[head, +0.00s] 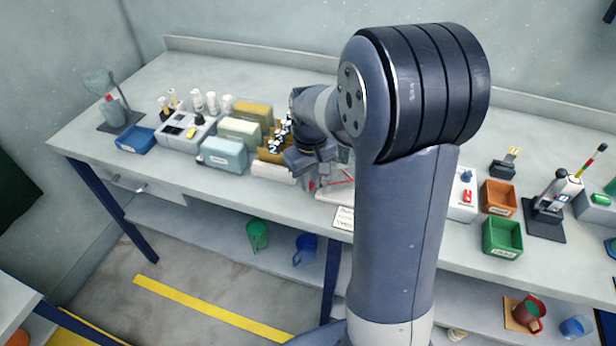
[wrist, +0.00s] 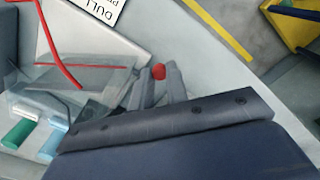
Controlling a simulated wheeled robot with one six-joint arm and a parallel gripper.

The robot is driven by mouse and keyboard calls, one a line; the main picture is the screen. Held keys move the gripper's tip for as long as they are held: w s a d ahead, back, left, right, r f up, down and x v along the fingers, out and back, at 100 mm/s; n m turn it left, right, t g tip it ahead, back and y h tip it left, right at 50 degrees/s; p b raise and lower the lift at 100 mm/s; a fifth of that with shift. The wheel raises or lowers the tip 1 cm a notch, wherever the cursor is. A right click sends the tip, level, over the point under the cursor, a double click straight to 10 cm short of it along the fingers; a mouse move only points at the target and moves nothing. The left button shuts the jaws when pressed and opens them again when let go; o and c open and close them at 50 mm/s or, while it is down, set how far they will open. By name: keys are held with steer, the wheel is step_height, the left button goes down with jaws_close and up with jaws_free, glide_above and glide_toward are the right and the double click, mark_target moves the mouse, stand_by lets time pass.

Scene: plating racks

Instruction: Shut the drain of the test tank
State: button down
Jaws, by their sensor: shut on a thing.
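The test tank (head: 338,188) is a clear box with red lines, on the bench's front part and partly hidden by my arm in the head view. In the wrist view its clear wall (wrist: 95,75) and a red strip (wrist: 52,45) show at the left. My gripper (head: 314,184) is low beside the tank's left end. In the wrist view my gripper (wrist: 158,78) is shut on a small red piece (wrist: 159,71), which looks like the drain's handle. Its red also shows in the head view (head: 311,185). The fingers hide most of the drain, so its setting cannot be told.
Racks with numbered tags (head: 277,137) and pale blue boxes (head: 222,154) stand close left of my gripper. A green bin (head: 502,237) and orange bin (head: 498,196) are to the right. The front edge drops to a lower shelf.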

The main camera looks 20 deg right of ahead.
steer(key=shift+n, duration=0.3)
steer(key=c, duration=1.4)
jaws_free()
